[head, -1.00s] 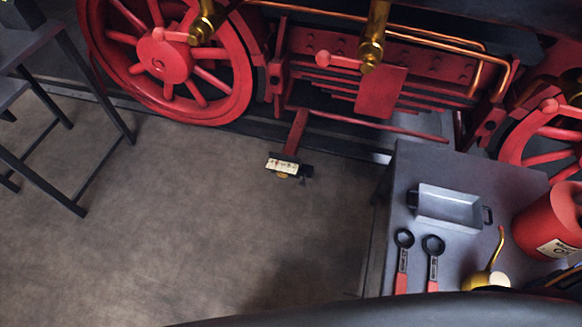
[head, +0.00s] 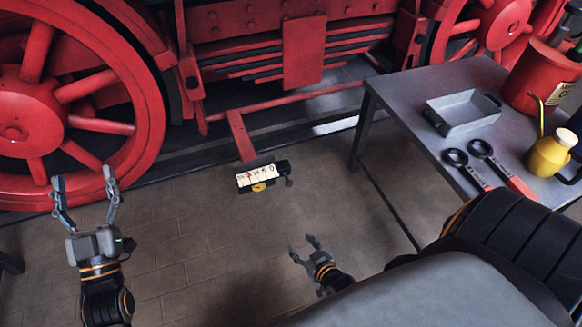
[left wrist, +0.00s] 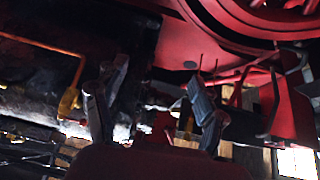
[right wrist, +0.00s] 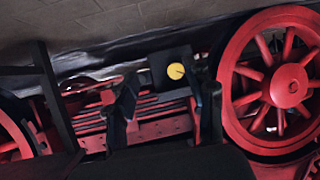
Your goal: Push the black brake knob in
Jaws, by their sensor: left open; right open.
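A small dark box with a white scale face (head: 256,177) and a yellow disc sits at the end of a red bar in front of the locomotive. A small black knob (head: 289,182) appears to stick out at its right side. In the right wrist view the box (right wrist: 168,62) shows its dark side and yellow disc, beyond the fingers. My left gripper (head: 84,186) is open and empty, left of the box and apart from it. My right gripper (head: 302,246) is open and empty, below and right of the box, not touching it.
Red wheels (head: 35,115) and the locomotive's frame stand behind the box. The floor around the box is clear.

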